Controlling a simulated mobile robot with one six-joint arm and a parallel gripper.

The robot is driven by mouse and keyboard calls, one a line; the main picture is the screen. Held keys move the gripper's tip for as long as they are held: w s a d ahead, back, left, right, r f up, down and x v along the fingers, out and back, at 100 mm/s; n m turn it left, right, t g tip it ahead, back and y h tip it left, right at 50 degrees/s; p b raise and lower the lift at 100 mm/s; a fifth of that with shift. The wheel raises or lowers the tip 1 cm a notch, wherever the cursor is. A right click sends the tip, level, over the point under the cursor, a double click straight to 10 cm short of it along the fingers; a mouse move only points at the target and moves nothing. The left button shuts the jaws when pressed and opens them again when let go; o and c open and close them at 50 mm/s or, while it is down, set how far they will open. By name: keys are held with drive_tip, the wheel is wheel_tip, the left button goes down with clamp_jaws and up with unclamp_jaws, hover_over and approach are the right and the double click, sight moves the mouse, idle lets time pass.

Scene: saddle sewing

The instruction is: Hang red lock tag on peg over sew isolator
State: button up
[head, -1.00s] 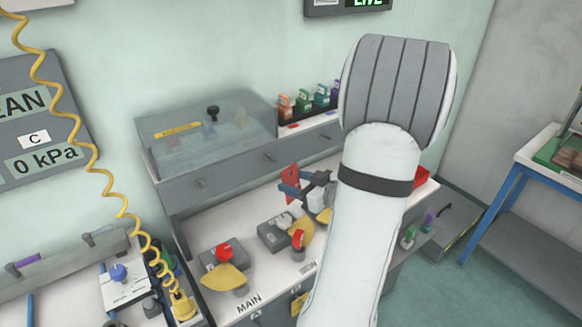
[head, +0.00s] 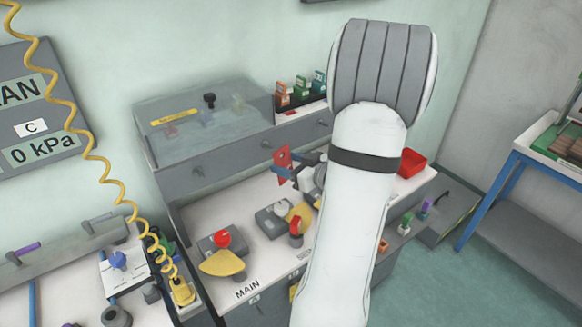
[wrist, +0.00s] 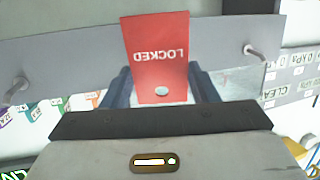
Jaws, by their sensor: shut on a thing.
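The red lock tag (head: 283,160) is held upright in my gripper (head: 288,173), in front of the grey panel below the clear cover. In the wrist view the tag (wrist: 157,50) reads LOCKED upside down, with a pale hole near the fingers. The gripper (wrist: 161,90) is shut on it. The middle peg (head: 267,144) is just up and left of the tag in the head view; the tag appears apart from it. The middle isolator (head: 296,228), with a red knob and yellow plate, is below on the bench; its label is too small to read.
Another peg (head: 198,171) is to the left, above the MAIN isolator (head: 222,240) with its red knob. The clear-covered box (head: 205,120) stands above the panel. Coloured padlocks (head: 300,90) are at the back. A red bin (head: 412,163) is at the right.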

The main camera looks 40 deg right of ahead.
drive_tip(key=shift+w+d+f, duration=0.1)
drive_tip(key=shift+w+f, duration=0.05)
drive_tip(key=shift+w, duration=1.15)
drive_tip(key=shift+w+f, duration=0.1)
drive_tip(key=shift+w, duration=1.2)
drive_tip(key=shift+w+f+b, duration=0.35)
drive_tip(key=shift+w+b, duration=0.05)
drive_tip(key=shift+w, duration=0.25)
drive_tip(key=o, duration=0.9)
drive_tip(key=b+v, duration=0.1)
drive_tip(key=v, duration=0.7)
drive_tip(key=shift+w, duration=0.1)
